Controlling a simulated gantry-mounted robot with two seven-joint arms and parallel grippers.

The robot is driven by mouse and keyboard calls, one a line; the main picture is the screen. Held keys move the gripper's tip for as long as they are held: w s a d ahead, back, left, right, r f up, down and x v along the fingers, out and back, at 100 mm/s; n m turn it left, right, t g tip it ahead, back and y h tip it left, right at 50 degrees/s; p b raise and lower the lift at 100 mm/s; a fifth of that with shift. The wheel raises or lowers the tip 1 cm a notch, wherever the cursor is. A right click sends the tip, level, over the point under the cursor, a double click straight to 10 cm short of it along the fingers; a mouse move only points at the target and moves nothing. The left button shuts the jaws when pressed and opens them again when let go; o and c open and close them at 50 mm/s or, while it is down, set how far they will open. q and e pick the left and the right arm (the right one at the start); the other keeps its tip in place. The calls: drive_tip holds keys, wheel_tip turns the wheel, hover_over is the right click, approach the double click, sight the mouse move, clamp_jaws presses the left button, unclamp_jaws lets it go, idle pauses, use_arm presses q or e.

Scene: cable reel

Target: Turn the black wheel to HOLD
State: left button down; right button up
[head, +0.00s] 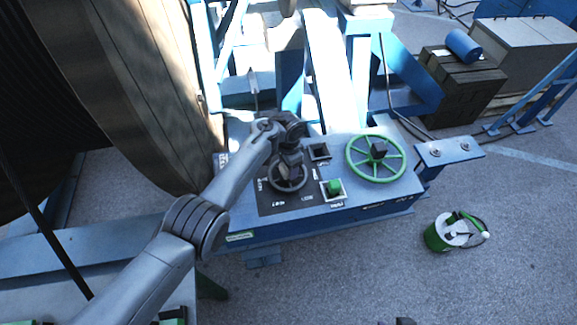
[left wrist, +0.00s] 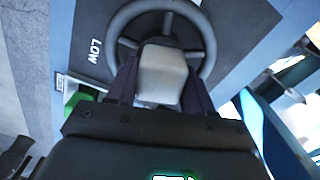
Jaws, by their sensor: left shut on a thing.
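The black wheel (head: 288,188) is mounted on the dark panel of the blue console. My left gripper (head: 288,168) reaches down over it from above. In the left wrist view the wheel's rim (left wrist: 118,20) and spokes show behind a pale grey block (left wrist: 162,75) at its middle. The left gripper's two dark fingers (left wrist: 160,88) are shut on this block, one on each side. The word LOW is readable beside the wheel; the HOLD mark cannot be made out. Small dark tips (head: 398,322) at the bottom edge may be my right gripper.
A green wheel (head: 376,158) and a green button (head: 334,187) are to the right of the black wheel on the console. A large cable reel (head: 130,80) stands at the left. A green bucket (head: 445,233) is on the ground. Open pavement lies in front of the console.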

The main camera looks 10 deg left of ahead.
idle(0.4)
use_arm(q)
drive_tip(key=c, duration=0.5)
unclamp_jaws()
drive_tip(key=shift+r, duration=0.1)
wheel_tip(320, 180, up, 9)
drive_tip(key=shift+r+p, duration=0.1)
drive_tip(key=shift+p, duration=0.65)
drive_tip(key=shift+r, duration=0.7)
